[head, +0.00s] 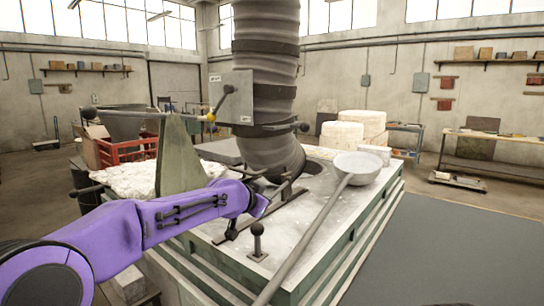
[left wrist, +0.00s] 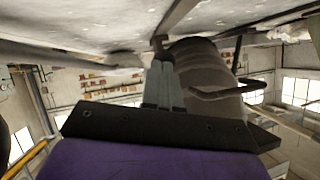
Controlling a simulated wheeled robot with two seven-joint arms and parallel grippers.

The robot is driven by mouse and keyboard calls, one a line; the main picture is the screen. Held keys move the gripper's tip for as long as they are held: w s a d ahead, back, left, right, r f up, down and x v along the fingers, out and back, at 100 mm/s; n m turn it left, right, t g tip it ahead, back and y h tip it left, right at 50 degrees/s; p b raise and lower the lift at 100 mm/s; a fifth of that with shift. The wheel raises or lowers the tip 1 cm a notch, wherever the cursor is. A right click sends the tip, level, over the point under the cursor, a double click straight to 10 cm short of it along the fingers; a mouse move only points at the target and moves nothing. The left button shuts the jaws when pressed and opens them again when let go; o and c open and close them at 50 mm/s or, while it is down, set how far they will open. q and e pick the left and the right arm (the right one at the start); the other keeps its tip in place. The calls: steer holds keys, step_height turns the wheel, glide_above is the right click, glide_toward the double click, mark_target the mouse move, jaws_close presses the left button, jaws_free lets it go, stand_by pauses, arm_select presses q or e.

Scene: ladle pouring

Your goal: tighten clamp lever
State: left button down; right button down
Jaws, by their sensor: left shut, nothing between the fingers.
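My left gripper (head: 272,184) reaches from the left to the foot of the ribbed duct, over the white-topped bench. Its fingertips are small and partly hidden there. In the left wrist view the two fingers (left wrist: 162,82) are together and empty, with a dark bar (left wrist: 178,18) just beyond their tips. Several black-knobbed levers show: one upright on the bench (head: 258,240), one on the grey plate (head: 222,100), one at the far left (head: 88,190). I cannot tell which is the clamp lever. My right gripper is not in view.
The thick ribbed duct (head: 266,70) rises behind the gripper. A long-handled ladle (head: 358,166) lies across the bench's right side. A green upright plate (head: 180,155) stands left of the duct, near a red crate (head: 120,150). The floor at right (head: 440,250) is clear.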

arm_select(q)
steer(key=b+v, duration=0.2)
steer(key=v, duration=1.1)
steer(key=shift+s+d, duration=0.2)
steer(key=shift+w, duration=0.1)
